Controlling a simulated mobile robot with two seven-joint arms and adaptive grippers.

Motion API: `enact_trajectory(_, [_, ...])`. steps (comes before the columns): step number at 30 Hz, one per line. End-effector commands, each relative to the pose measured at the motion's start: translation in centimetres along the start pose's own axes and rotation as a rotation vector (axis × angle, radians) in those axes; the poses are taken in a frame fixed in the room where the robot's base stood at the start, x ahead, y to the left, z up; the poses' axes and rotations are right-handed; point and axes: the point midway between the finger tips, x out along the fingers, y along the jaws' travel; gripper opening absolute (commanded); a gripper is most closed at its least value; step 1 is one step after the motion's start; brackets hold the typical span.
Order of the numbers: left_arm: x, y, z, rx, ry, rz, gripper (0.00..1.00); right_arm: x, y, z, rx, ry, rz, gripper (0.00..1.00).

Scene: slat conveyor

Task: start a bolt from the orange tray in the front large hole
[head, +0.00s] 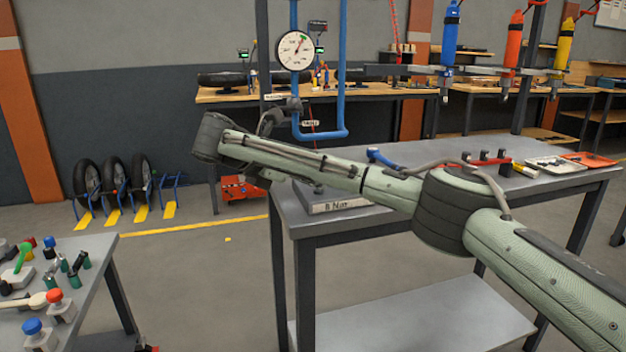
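The orange tray (590,159) lies flat at the right back of the grey table (560,183), with small dark items in it too small to tell apart. My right arm comes in from the right and crosses in front of the table to a dark joint at upper left. No fingers show clearly at its end, so I cannot see its gripper. My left arm and gripper are not in the picture. A grey block with a lettered front (338,206) sits at the table's left front, partly behind my arm. I see no large hole; my arm covers part of the tabletop.
A white tray (556,164) with small parts lies left of the orange one. A blue-handled tool (384,157) and a red rack (487,158) stand behind my arm. Blue, orange and yellow tools hang above. Another table (92,254) with coloured knobs is at lower left.

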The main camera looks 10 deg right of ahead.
Motion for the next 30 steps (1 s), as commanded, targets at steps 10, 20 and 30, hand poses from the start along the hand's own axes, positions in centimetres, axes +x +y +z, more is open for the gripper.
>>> enact_trajectory(10, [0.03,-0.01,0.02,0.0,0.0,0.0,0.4,0.15,-0.02,-0.22,0.012,0.003,-0.027,0.0])
enact_trajectory(20, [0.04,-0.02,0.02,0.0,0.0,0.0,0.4,0.1,0.5,-0.24,0.127,0.005,-0.207,0.0])
enact_trajectory(30, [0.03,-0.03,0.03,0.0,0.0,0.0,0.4,0.23,0.46,-0.12,0.145,0.003,-0.236,0.0])
